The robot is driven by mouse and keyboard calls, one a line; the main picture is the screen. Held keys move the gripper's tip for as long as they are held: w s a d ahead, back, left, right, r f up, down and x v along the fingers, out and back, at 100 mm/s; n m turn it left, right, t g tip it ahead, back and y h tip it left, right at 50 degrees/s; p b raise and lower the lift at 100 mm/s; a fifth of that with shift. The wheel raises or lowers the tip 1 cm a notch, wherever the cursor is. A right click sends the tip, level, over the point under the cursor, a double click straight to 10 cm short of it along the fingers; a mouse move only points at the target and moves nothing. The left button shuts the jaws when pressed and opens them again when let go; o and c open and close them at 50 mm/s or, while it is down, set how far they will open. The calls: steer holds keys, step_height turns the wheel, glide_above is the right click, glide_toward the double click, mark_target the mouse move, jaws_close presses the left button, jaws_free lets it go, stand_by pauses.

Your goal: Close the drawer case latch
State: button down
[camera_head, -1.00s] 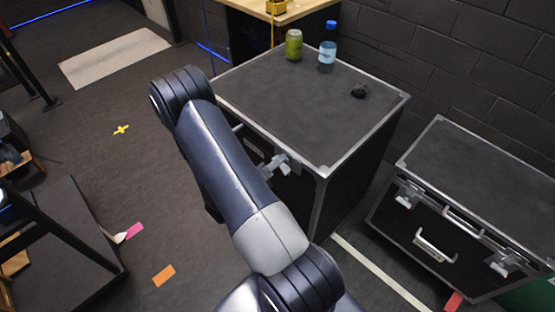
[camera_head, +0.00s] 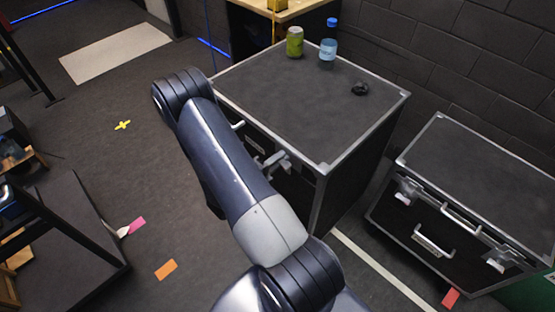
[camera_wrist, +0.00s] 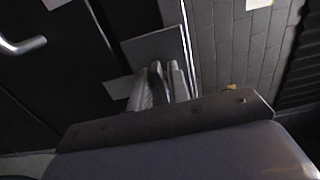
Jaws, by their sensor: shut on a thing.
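The drawer case (camera_head: 300,105) is a black box with silver edges, standing in the middle of the head view. Pale metal parts (camera_head: 272,161) show at its front, partly behind my arm; I cannot tell there which are latch and which are gripper. In the wrist view, my gripper (camera_wrist: 160,85) is at a grey latch plate (camera_wrist: 155,48) on the dark case front (camera_wrist: 100,60). Its fingers are shut on a dark, narrow latch lever (camera_wrist: 157,72), mostly hidden between them. In the head view my gripper's fingers are not clearly visible.
A green can (camera_head: 295,42), a blue-capped bottle (camera_head: 328,48) and a small dark object (camera_head: 360,89) stand on the case top. A second latched case (camera_head: 470,190) is at right. A curved handle (camera_wrist: 22,45) is left of the gripper.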

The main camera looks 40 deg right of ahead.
steer(key=c, duration=1.6)
jaws_free()
steer(key=shift+o, duration=0.2)
steer(key=a+b, duration=0.2)
steer(key=a, duration=0.8)
steer(key=shift+s+a, duration=0.4)
steer(key=shift+d, duration=0.1)
steer(key=shift+w+d+p, duration=0.2)
steer(key=shift+d+p, duration=0.3)
steer(key=shift+d, duration=2.2)
steer(key=shift+w+d+p, duration=0.2)
steer(key=shift+d+p, duration=0.3)
steer(key=shift+d, duration=2.15)
steer(key=shift+a, duration=0.15)
